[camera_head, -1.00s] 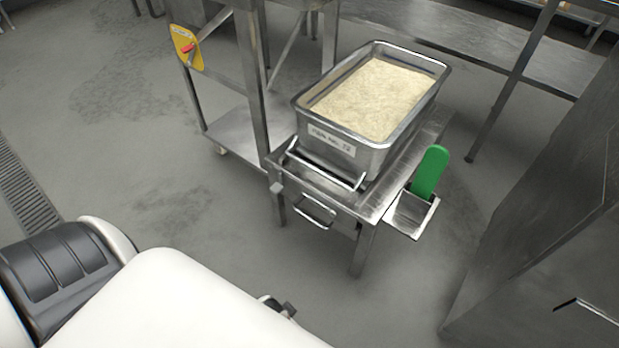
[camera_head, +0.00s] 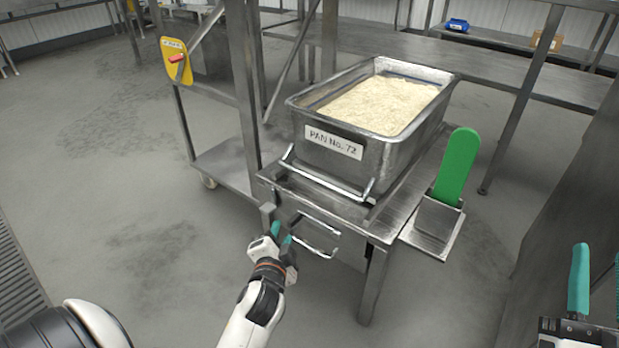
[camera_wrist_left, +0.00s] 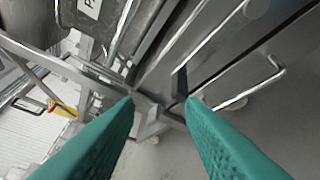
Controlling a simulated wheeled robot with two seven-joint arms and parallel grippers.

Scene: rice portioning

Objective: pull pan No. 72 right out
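Pan No. 72 (camera_head: 335,165) is a deep metal pan of rice (camera_head: 380,103) with a white label (camera_head: 333,142) on its front. It sits on a metal stand (camera_head: 385,225), with a bar handle (camera_head: 325,182) at its front foot. A second loop handle (camera_head: 318,240) is on the stand's front below. My left gripper (camera_head: 281,232) is beside that lower handle's left end, green fingers apart and nothing between them. In the left wrist view its fingertips (camera_wrist_left: 160,99) are open, and the label (camera_wrist_left: 90,8) is partly cut off. My right gripper (camera_head: 597,285) is open at the lower right edge.
A green-handled scoop (camera_head: 457,168) rests in a side holder (camera_head: 432,235) right of the stand. A metal frame cart (camera_head: 225,165) with a yellow plate (camera_head: 176,60) stands at left. A metal panel (camera_head: 570,215) closes the right side. The floor in front is clear.

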